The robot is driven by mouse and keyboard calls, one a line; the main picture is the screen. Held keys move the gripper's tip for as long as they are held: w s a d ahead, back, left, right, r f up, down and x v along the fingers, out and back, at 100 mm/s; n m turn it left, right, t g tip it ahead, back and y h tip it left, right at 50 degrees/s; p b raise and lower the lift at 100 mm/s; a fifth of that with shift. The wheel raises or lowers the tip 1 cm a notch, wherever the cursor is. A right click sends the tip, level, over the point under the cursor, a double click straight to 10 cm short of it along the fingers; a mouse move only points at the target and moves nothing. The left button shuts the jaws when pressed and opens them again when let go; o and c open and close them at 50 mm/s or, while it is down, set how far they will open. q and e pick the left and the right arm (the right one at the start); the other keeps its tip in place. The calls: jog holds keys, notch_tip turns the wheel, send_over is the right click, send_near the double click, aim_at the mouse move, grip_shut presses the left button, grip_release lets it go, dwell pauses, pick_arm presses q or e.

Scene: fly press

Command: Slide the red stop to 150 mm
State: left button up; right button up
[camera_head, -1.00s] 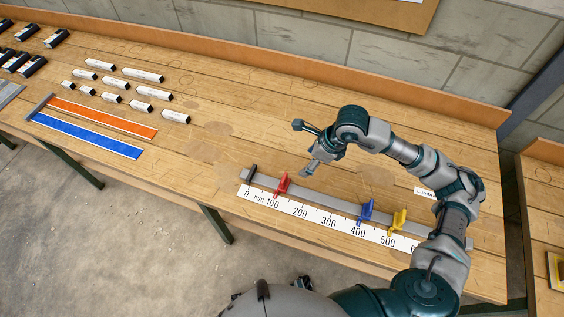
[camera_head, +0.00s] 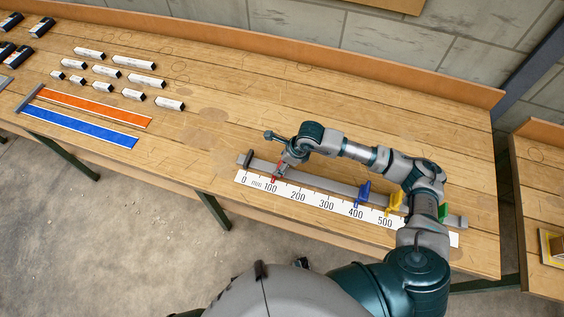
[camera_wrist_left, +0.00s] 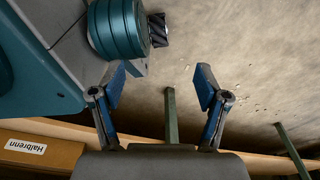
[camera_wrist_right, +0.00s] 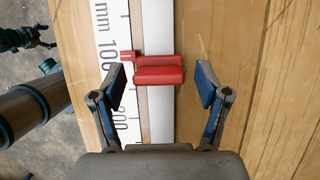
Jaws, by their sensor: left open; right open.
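The red stop (camera_head: 275,178) sits on the grey rail (camera_head: 330,184) just past the 100 mark of the white scale (camera_head: 312,199). My right gripper (camera_head: 284,165) is over it and partly hides it. In the right wrist view the red stop (camera_wrist_right: 158,71) lies between the two open fingers, with a gap to each; its red pointer reaches over the scale a little toward the 200 side of the 100 label.
A blue stop (camera_head: 362,193), a yellow stop (camera_head: 395,203) and a green stop (camera_head: 443,211) stand farther right on the rail, near my right arm. Several labelled blocks (camera_head: 133,78), an orange strip (camera_head: 100,107) and a blue strip (camera_head: 80,128) lie at left.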

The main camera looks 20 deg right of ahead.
jog(key=shift+w+a+f, duration=0.1)
jog(key=shift+a+f, duration=0.2)
jog(key=shift+f, duration=0.05)
jog(key=shift+c, duration=0.8)
jog(key=shift+d, duration=0.1)
jog(key=c, duration=0.4)
jog(key=shift+d, duration=0.15)
grip_shut()
jog(key=s+d, duration=0.2)
jog(key=d, duration=0.1)
jog(key=shift+s+d, duration=0.15)
jog(key=shift+s, duration=0.05)
pick_arm(q)
jog(key=shift+w+a+r, duration=0.1)
jog(key=shift+w+a, duration=0.05)
jog(key=shift+w, duration=0.1)
pick_arm(e)
jog(key=shift+s+d, duration=0.2)
jog(key=shift+d, duration=0.25)
